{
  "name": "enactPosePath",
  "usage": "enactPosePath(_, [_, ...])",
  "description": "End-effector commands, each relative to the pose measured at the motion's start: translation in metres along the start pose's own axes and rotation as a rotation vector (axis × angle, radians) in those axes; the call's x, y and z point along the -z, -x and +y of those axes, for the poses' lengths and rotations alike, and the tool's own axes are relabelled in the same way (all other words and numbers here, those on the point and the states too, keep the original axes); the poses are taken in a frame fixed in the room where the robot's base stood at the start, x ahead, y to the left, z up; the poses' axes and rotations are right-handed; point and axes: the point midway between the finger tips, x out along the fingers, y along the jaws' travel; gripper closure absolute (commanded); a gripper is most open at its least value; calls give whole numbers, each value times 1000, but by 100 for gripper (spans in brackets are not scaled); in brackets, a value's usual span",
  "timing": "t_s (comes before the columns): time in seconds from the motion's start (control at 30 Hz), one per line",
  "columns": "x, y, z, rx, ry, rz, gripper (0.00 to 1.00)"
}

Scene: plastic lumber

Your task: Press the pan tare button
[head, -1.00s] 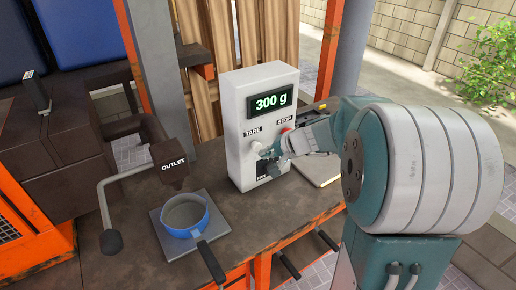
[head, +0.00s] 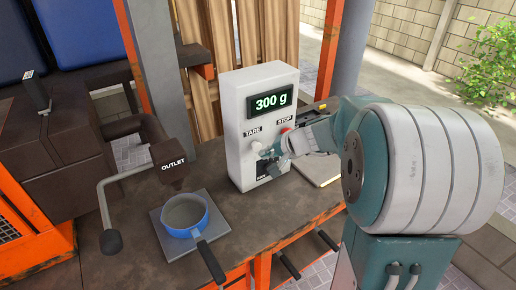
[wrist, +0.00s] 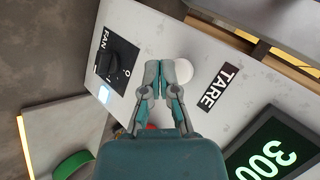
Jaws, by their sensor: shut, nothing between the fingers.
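The grey control box (head: 235,110) stands on the bench, its display reading 300 g. A round white button (wrist: 184,71) sits beside the TARE label in the wrist view; in the head view it (head: 256,147) is just below that label. My gripper (wrist: 160,66) is shut and empty, its fingertips together at the button's edge and overlapping it in the picture. I cannot tell whether they touch it. In the head view my gripper (head: 264,156) is in front of the box's face. The blue pan (head: 185,214) sits on a square plate (head: 172,246) under the outlet.
A red STOP button (head: 286,130) is close to my gripper, right of TARE. The OUTLET (head: 172,172) and a crank handle (head: 110,241) stand at left. A pale board (head: 319,168) lies right of the box.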

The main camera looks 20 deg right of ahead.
Motion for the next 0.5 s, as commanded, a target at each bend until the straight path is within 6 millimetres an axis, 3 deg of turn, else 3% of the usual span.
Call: enactPosePath(0.5, [4, -4, -5, 0, 0, 0, 100])
